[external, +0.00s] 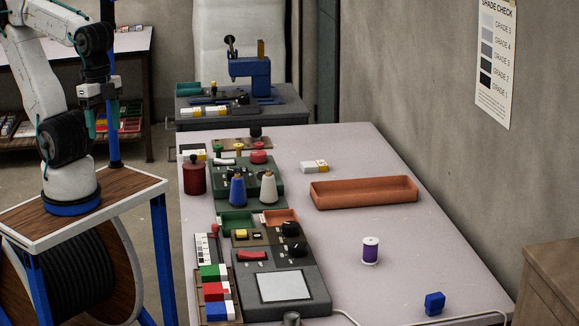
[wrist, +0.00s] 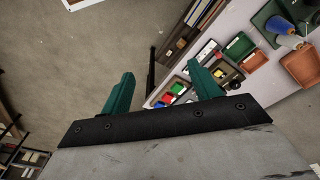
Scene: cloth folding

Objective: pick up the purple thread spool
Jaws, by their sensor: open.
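The purple thread spool (external: 370,251) stands upright on the light table, right of the grey device with the pale screen. It has white ends and purple thread. It does not show in the wrist view. My gripper (external: 107,122) is raised at the left, beside the table and far from the spool. Its two green fingers are apart, and in the wrist view the gripper (wrist: 160,90) is open with nothing between the fingers.
An orange tray (external: 364,193) lies behind the spool. A blue block (external: 434,303) with a white cable is at the front right. A blue cone (external: 237,188) and a white cone (external: 268,188) stand on a green base. The table around the spool is clear.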

